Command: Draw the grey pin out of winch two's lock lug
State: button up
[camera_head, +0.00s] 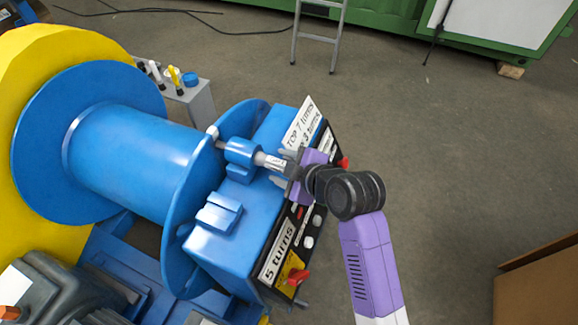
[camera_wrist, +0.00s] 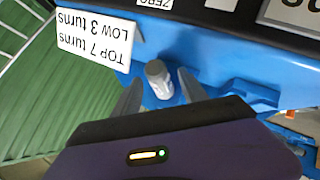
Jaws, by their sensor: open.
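The grey pin (camera_head: 262,159) sits in the blue lock lug (camera_head: 241,153) on the winch's blue housing, its free end sticking out toward my gripper. Its tip also shows beyond the lug, at the drum flange (camera_head: 212,132). My gripper (camera_head: 280,168) is open at the pin's outer end. In the wrist view, the round end of the pin (camera_wrist: 157,78) lies between the two grey fingers (camera_wrist: 160,95). The right finger looks close to the pin, but I cannot tell whether it touches. No winch number is readable.
A white sign (camera_head: 302,124) reading "TOP 7 turns" stands at the housing edge. A second blue lug (camera_head: 219,212) is nearby. Open floor (camera_head: 450,150) lies right.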

jog(key=shift+w+a+f, duration=0.1)
jog(key=shift+c, duration=0.2)
grip_shut()
dwell(1.3)
